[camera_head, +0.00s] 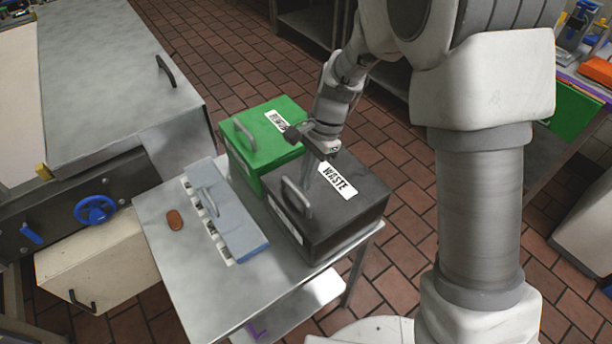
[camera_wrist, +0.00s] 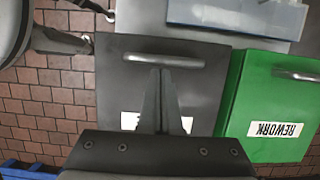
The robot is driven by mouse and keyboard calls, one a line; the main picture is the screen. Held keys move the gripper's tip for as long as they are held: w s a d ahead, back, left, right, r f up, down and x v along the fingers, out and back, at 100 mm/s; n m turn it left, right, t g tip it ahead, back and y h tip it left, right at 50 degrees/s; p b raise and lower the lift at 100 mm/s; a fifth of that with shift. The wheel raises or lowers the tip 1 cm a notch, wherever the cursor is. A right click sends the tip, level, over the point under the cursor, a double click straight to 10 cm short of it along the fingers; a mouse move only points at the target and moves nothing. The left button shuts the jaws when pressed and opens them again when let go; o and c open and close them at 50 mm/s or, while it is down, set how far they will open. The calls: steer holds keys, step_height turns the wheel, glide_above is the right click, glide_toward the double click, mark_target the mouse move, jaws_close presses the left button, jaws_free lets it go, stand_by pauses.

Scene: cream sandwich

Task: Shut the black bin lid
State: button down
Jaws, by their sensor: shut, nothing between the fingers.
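The black bin (camera_head: 335,215) stands on the steel table, with a white WASTE label (camera_head: 337,180) on its lid. The black lid (camera_head: 362,190) appears to lie flat on the bin, with no gap that I can make out. Its grey bar handle (camera_head: 297,197) is at the left side in the head view. In the wrist view the lid (camera_wrist: 115,75) lies below my gripper (camera_wrist: 160,73), and the handle (camera_wrist: 165,60) is just beyond the fingertips. My gripper is shut and empty over the lid. The fingers hide part of the label; I cannot tell whether they touch the lid.
A green REWORK bin (camera_head: 262,150) stands close beside the black bin. A grey-blue lidded case (camera_head: 225,210) and a small brown oval item (camera_head: 174,219) lie on the steel table (camera_head: 190,285). A large steel machine (camera_head: 100,60) is at the left. Tiled floor is open behind.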

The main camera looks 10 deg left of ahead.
mark_target(320, 190)
steer(key=w+d, duration=0.1)
steer(key=w+d+r, duration=0.1)
steer(key=shift+w+d+p, duration=0.35)
steer(key=shift+p, duration=0.05)
steer(key=v, duration=0.9)
steer(key=shift+r, duration=0.3)
